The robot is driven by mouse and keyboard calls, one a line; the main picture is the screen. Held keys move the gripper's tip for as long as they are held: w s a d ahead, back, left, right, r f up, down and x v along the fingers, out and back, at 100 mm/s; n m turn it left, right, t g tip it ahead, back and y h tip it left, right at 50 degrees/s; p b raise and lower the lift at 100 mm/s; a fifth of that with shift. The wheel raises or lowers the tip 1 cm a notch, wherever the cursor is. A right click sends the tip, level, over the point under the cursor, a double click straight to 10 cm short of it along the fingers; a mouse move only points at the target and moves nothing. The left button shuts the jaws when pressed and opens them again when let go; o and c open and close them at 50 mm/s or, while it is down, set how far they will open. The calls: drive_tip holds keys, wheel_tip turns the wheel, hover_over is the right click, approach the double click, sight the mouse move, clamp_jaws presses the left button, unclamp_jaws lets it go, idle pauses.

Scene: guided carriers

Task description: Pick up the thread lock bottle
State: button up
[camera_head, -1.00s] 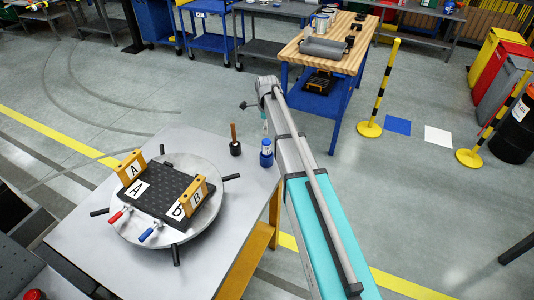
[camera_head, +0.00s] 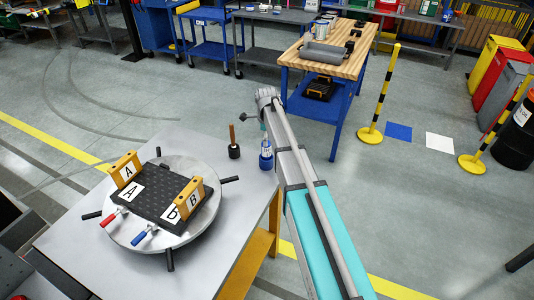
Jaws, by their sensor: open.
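The thread lock bottle (camera_head: 266,160), small and blue with a whitish label, stands upright near the far right corner of the grey table (camera_head: 95,240). My arm reaches out from the lower right, and its end is above the bottle. My gripper (camera_head: 264,127) is open and points down just over the bottle's top. Its fingers are small and partly hidden by my wrist. I cannot tell whether they touch the bottle or are around it.
A dark-based tool with a wooden handle (camera_head: 233,140) stands just left of the bottle. A round turntable (camera_head: 208,213) with a black plate and yellow blocks A and B fills the table's middle. A wooden-topped bench (camera_head: 340,69) stands beyond.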

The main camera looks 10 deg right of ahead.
sight(266, 154)
drive_tip(key=shift+f, duration=0.1)
drive_tip(key=shift+s+f+b, duration=0.15)
drive_tip(key=shift+f+b, duration=2.35)
drive_tip(key=shift+b, duration=0.15)
drive_tip(key=shift+c, duration=0.3)
drive_tip(key=c, duration=1.2)
drive_tip(key=shift+r, duration=0.2)
